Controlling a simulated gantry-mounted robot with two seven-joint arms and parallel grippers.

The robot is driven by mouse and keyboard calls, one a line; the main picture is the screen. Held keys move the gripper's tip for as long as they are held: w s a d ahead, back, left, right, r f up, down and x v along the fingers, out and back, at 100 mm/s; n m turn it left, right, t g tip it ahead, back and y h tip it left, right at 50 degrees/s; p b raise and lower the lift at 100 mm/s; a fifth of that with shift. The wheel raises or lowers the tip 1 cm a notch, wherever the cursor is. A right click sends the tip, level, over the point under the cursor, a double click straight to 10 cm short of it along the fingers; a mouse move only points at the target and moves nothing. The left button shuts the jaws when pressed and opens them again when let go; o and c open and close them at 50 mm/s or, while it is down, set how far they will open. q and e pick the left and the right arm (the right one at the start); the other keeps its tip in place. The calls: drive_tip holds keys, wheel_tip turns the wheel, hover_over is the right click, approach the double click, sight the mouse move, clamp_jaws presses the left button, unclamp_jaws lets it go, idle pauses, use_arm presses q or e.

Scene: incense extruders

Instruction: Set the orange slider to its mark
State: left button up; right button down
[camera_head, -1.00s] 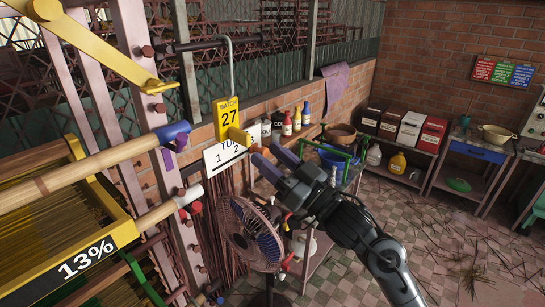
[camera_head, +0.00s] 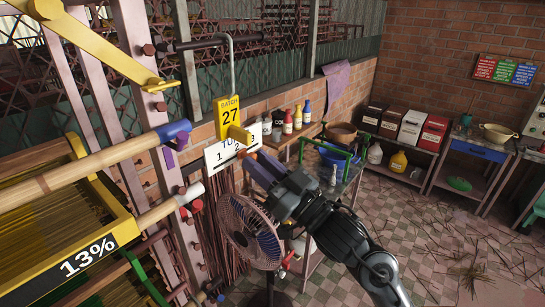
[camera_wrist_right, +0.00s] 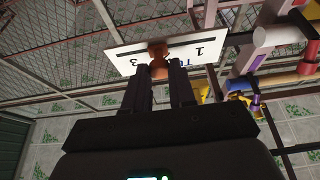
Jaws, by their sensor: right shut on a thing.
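The orange slider (camera_head: 243,153) is a small knob at the lower edge of a white plate (camera_head: 215,157) lettered "TU…". The plate hangs on the left, below a yellow "BATCH 27" tag (camera_head: 229,114). In the head view the numerals 1 and 3 show, and the slider stands between them, over the place of the 2. The wrist view also shows the slider (camera_wrist_right: 158,58) between 1 and 3 on the plate (camera_wrist_right: 128,66). My right gripper (camera_head: 250,160) is shut on the slider, its two dark fingers (camera_wrist_right: 162,76) at either side. My left gripper is out of view.
A fan (camera_head: 250,235) stands just below my right gripper. Yellow-rimmed trays marked 13% (camera_head: 88,255) and wooden rollers (camera_head: 80,170) fill the left. Bottles (camera_head: 288,122) stand on a bench behind. The tiled floor (camera_head: 430,225) at right is mostly open.

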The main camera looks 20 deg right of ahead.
sight(217, 159)
drive_tip(key=s+a, duration=0.2)
drive_tip(key=a, duration=0.1)
drive_tip(key=s+a, duration=0.1)
drive_tip(key=a, duration=0.1)
drive_tip(key=c, duration=1.2)
unclamp_jaws()
drive_tip(key=shift+a, duration=0.1)
drive_tip(key=shift+c, duration=0.2)
drive_tip(key=shift+o, duration=1.4)
drive_tip(key=b+v, duration=0.3)
drive_tip(key=v, duration=0.7)
drive_tip(key=shift+s+d, duration=0.25)
drive_tip(key=shift+s, duration=0.05)
